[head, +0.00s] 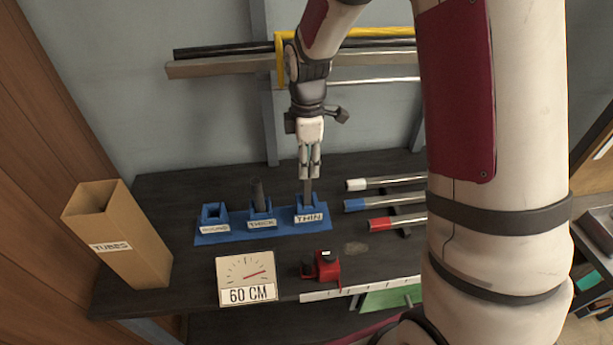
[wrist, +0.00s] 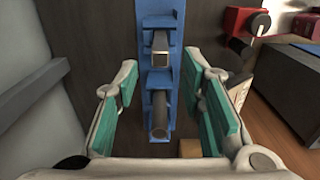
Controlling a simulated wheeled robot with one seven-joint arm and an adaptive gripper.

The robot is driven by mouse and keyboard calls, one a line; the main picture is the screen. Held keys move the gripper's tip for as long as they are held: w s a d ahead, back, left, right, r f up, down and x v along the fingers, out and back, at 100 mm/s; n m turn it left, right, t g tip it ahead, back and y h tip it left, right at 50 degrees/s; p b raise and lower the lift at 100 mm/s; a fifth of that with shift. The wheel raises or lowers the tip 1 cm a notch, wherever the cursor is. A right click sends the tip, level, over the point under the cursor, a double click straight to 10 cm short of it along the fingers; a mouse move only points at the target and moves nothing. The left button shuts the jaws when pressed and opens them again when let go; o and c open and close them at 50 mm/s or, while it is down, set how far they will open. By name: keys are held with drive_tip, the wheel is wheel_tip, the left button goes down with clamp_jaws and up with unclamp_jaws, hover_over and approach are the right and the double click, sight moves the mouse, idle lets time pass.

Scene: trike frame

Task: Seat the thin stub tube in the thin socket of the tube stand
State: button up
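The blue tube stand (head: 280,230) lies on the dark bench with three sockets in a row. In the head view, a slim grey stub tube (head: 308,189) stands upright in the socket labelled THIN (head: 310,218). How deep it sits is hidden by the block. My gripper (head: 310,176) is directly above it, pointing down, with its fingers at the tube's upper end. In the wrist view, my gripper (wrist: 165,92) is open, with a wide gap between its green pads. The stand also shows there (wrist: 172,20). A darker, thicker tube (head: 258,194) stands in the THICK socket (head: 261,223).
The left socket (head: 213,217) is empty. A cardboard TUBES carton (head: 115,240) stands at the left. A 60 CM gauge (head: 246,277) and a red tool (head: 327,266) are in front. Tubes with white, blue and red ends (head: 382,223) lie at the right.

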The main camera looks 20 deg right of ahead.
wheel_tip(320, 180, up, 4)
drive_tip(key=shift+f, duration=0.1)
drive_tip(key=s+r+m+t, duration=0.2)
drive_tip(key=s+r+m, duration=0.6)
drive_tip(key=r, duration=0.5)
drive_tip(key=s+r+m+t, duration=0.1)
drive_tip(key=s+r+m, duration=0.1)
drive_tip(key=s+m, duration=0.2)
drive_tip(key=s+r+m+t, duration=0.2)
drive_tip(key=s+m, duration=0.1)
drive_tip(key=s, duration=0.8)
drive_tip(key=shift+s+r+m, duration=0.3)
drive_tip(key=shift+r+m, duration=0.05)
drive_tip(key=shift+m, duration=0.05)
